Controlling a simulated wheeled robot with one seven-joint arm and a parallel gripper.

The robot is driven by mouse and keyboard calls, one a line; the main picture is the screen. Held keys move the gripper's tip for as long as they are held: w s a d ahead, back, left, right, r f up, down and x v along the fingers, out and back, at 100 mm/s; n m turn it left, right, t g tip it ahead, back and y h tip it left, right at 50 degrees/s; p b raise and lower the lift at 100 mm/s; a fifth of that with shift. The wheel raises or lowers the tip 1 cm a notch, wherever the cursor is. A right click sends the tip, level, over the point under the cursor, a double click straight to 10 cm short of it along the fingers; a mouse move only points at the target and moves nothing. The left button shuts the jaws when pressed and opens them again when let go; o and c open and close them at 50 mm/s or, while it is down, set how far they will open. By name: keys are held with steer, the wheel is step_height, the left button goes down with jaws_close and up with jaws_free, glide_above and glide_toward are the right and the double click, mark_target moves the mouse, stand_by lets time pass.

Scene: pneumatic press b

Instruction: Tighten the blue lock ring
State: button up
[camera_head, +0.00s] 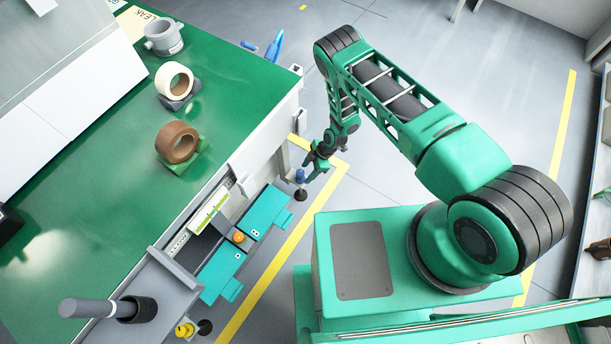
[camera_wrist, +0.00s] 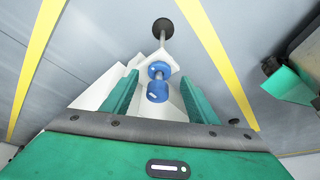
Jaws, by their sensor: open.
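Two blue round parts on one metal stem show in the wrist view: a ring-like one (camera_wrist: 159,70) at a white bracket and a cylinder (camera_wrist: 157,92) closer to the camera. I cannot tell for sure which is the lock ring. A small blue part (camera_head: 300,175) shows in the head view at the press's right side. My gripper (camera_head: 316,172) is right beside it, its contact unclear. In the wrist view my gripper (camera_wrist: 158,84) is open, with its green fingers on either side of the blue parts and visible gaps.
A rod with a black knob (camera_wrist: 162,27) stands beyond the bracket; the knob (camera_head: 301,195) also shows in the head view. Teal panels (camera_head: 265,212) and an orange button (camera_head: 238,237) are on the bench front.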

mark_target(305, 177)
steer(key=shift+x, duration=2.15)
steer(key=c, duration=1.1)
steer(key=shift+o, duration=0.3)
steer(key=shift+d, duration=0.2)
steer(key=shift+a, duration=0.1)
